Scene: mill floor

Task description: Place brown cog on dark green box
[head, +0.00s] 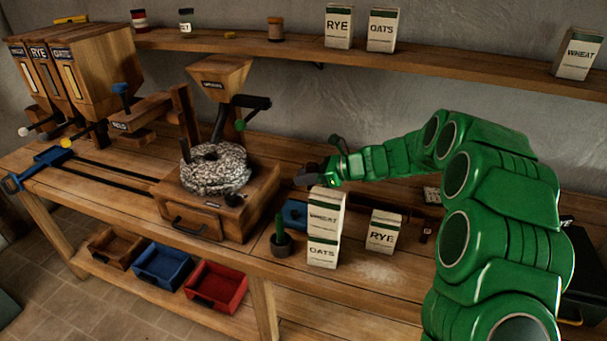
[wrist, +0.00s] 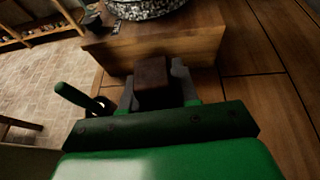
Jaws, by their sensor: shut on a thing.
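My gripper (head: 322,172) is above the workbench, behind and above the stacked cartons, to the right of the millstone. It is shut on a small dark brown piece (head: 307,179), which I take as the brown cog. In the wrist view the brown cog (wrist: 152,76) shows between the fingers as a block; no teeth can be made out. It is held in the air near the mill's wooden base. A dark box (head: 588,262) stands at the right edge, partly hidden by my arm; whether it is dark green I cannot tell.
The millstone (head: 216,172) sits on its wooden base left of my gripper. The stacked wheat and oats cartons (head: 325,228), a rye carton (head: 383,232), a potted cactus (head: 281,243) and a blue object (head: 294,213) crowd the bench. A shelf (head: 450,59) runs above.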

